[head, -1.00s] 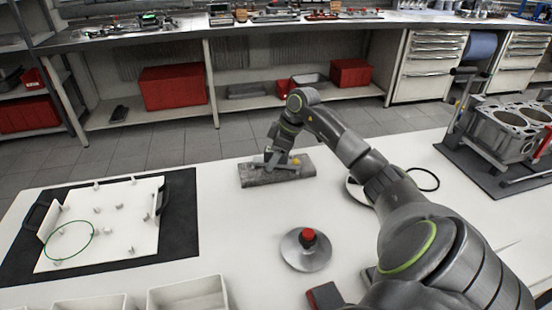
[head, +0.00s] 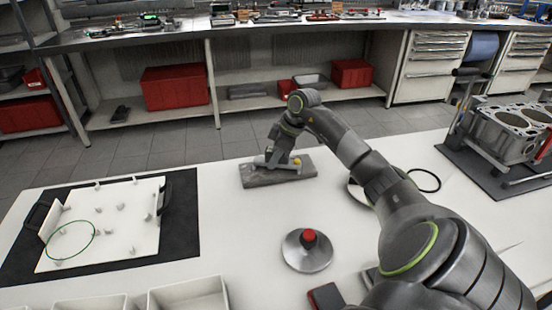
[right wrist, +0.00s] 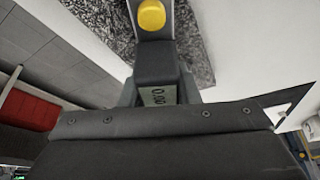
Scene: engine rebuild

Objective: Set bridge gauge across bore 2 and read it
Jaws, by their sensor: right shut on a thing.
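The bridge gauge (head: 290,165) is a small grey bar with a yellow knob at one end. It is over a grey stone-like block (head: 262,180) on the white table; I cannot tell if it touches. My right gripper (head: 271,157) is shut on the gauge from above. In the right wrist view, the gauge (right wrist: 155,62) shows a yellow button and a small display with sideways digits that look like 0.00, partly hidden by my gripper (right wrist: 158,97). The engine block (head: 510,125) with several open bores stands at the right. My left gripper is not in view.
A white tray (head: 125,240) with small parts and a green ring lies on a black mat at left. A round metal disc with a red knob (head: 309,237) stands front centre. White bins (head: 188,293) line the front edge. Bare table separates the stone block from the mat.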

